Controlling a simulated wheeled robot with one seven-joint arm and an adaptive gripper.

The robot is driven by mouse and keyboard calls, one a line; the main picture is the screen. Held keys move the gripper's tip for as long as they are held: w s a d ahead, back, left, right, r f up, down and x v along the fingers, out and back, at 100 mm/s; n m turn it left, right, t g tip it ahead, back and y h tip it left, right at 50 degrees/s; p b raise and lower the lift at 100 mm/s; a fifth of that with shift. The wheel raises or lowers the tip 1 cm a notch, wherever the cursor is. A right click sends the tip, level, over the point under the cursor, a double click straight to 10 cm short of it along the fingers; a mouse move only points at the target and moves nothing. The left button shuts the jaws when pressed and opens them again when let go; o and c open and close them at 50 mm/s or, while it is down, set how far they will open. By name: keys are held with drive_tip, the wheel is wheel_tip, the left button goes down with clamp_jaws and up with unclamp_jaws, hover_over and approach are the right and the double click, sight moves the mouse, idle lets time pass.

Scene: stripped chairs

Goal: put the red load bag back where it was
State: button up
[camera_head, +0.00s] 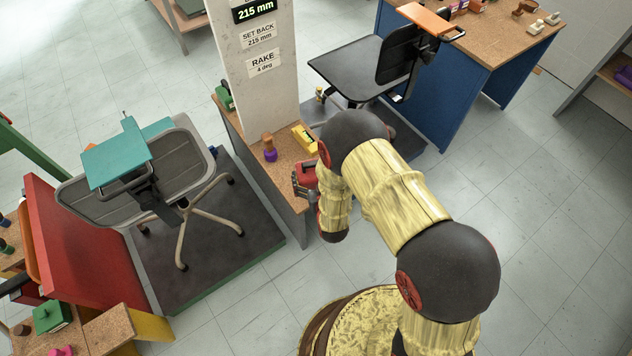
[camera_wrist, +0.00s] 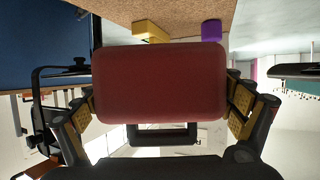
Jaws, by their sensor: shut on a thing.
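The red load bag (camera_wrist: 160,82) fills the middle of the wrist view, with a black handle frame below it in the picture. My gripper (camera_wrist: 162,100) is shut on it, one finger pad at each end. In the head view the bag (camera_head: 307,171) shows small and partly hidden, at the right edge of the cork-topped bench (camera_head: 285,170). My gripper (camera_head: 303,188) is there too, partly hidden by my arm. I cannot tell whether the bag touches the bench.
A yellow block (camera_head: 304,139) and a purple-based wooden-knobbed item (camera_head: 270,150) stand on the bench beside the pillar (camera_head: 258,80). A teal-and-grey chair (camera_head: 140,180) is at left. A black chair (camera_head: 350,75) stands behind, near the blue-sided table (camera_head: 430,100).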

drive_tip(key=w+f+b, duration=0.1)
drive_tip(key=w+f, duration=0.1)
drive_tip(key=w, duration=0.1)
drive_tip(key=w+a+f+b, duration=0.1)
drive_tip(key=w+f, duration=0.1)
drive_tip(key=w+f+b, duration=0.2)
drive_tip(key=w, duration=0.1)
drive_tip(key=shift+w+a+f, duration=0.2)
drive_tip(key=shift+w+f, duration=0.1)
drive_tip(key=shift+w, duration=0.05)
drive_tip(key=shift+w+f+b, duration=0.2)
drive_tip(key=shift+f+b, duration=0.65)
drive_tip(key=shift+f, duration=0.9)
drive_tip(key=shift+f, duration=0.1)
drive_tip(key=o, duration=1.8)
drive_tip(key=shift+s+f, duration=0.25)
drive_tip(key=shift+s, duration=0.05)
drive_tip(key=shift+c, duration=0.2)
drive_tip(key=shift+r, duration=0.1)
